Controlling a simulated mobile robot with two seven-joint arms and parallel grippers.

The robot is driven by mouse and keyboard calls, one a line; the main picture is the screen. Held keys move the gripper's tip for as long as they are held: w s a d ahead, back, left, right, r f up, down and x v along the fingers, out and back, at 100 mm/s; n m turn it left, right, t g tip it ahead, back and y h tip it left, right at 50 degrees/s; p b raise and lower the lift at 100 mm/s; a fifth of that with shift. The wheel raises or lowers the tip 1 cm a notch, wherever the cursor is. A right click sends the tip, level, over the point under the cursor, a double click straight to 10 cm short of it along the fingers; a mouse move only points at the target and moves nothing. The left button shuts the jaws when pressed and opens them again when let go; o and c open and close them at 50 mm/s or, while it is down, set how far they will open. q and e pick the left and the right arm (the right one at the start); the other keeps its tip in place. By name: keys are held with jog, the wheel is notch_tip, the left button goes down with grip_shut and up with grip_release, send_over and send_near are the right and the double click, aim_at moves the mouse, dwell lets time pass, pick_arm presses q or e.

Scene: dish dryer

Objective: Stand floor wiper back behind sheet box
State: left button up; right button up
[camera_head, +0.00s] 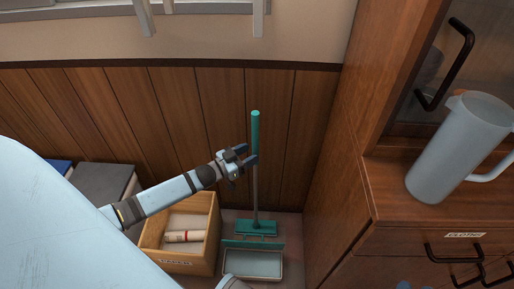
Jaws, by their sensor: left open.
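The floor wiper (255,184) stands upright near the wood-panelled wall, with a teal grip on top, a thin grey pole and a flat teal head (256,228) on the floor. A shallow pale box with a teal back edge (253,264), which looks like the sheet box, sits on the floor in front of the wiper head. My left gripper (247,155) is open at the pole, just below the teal grip. Its fingertips are close to the pole; I cannot tell whether the pole lies between them.
A wooden crate (208,241) with pale rolls (184,236) stands left of the pale box. A grey-lidded bin (103,181) is farther left. A wooden cabinet (340,190) closes off the right side, with a jug (455,150) on its top.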

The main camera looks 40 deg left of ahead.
pick_arm(q)
jog(key=p+v, duration=0.1)
jog(key=v, duration=0.6)
jog(key=shift+s, duration=0.3)
pick_arm(e)
jog(key=shift+g+h, duration=0.6)
jog(key=shift+g, duration=0.2)
jog(key=f, duration=0.1)
jog(key=s+d+f, duration=0.1)
jog(key=f, duration=0.1)
jog(key=shift+s+d+f, duration=0.25)
jog(key=shift+s+f, duration=0.05)
pick_arm(q)
jog(key=shift+a, duration=0.1)
pick_arm(e)
jog(key=shift+w+r, duration=0.1)
